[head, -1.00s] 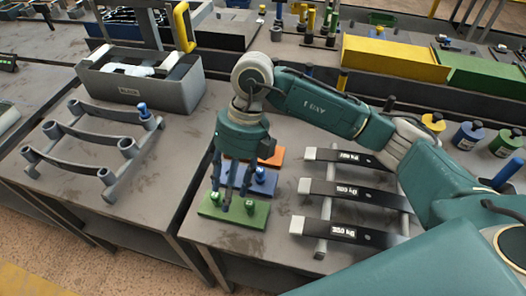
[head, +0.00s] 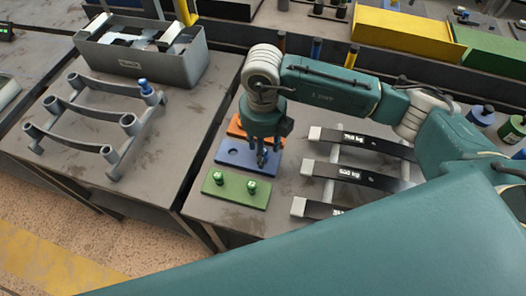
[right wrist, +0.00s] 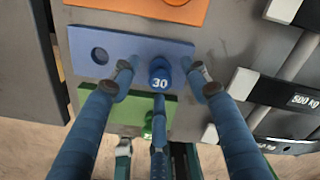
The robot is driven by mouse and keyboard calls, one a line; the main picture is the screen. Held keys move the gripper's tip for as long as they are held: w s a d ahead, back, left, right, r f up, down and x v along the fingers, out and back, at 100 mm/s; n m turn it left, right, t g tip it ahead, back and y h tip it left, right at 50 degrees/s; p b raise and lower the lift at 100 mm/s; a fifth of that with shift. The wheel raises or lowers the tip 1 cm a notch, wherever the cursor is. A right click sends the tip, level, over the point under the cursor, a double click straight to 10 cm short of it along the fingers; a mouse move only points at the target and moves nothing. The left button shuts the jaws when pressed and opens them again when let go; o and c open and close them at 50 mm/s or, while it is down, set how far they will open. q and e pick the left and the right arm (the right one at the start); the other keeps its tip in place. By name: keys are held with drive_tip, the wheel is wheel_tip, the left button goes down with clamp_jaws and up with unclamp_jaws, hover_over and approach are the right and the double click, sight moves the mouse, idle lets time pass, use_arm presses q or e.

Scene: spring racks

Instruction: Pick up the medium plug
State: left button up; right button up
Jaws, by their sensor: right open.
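A blue plug marked 30 (right wrist: 160,72) stands upright on the blue plate (right wrist: 122,46), at the plate's right end. The plate's left hole is empty. In the head view the blue plate (head: 232,152) lies between the orange and green plates, and my gripper hides most of the plug. My right gripper (right wrist: 160,90) is open, its fingers pointing down around the plug, one at left, one at right and one at the near side. No clear contact shows. It also shows in the head view (head: 262,163). My left gripper is not in view.
The green plate (head: 225,194) with two green plugs is in front; the orange plate (head: 235,128) is behind. Weight-marked black leaf springs (head: 345,172) lie close on the right.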

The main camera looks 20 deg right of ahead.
drive_tip(key=shift+f, duration=1.25)
drive_tip(key=c, duration=1)
drive_tip(key=shift+c, duration=0.3)
drive_tip(key=shift+r, duration=0.1)
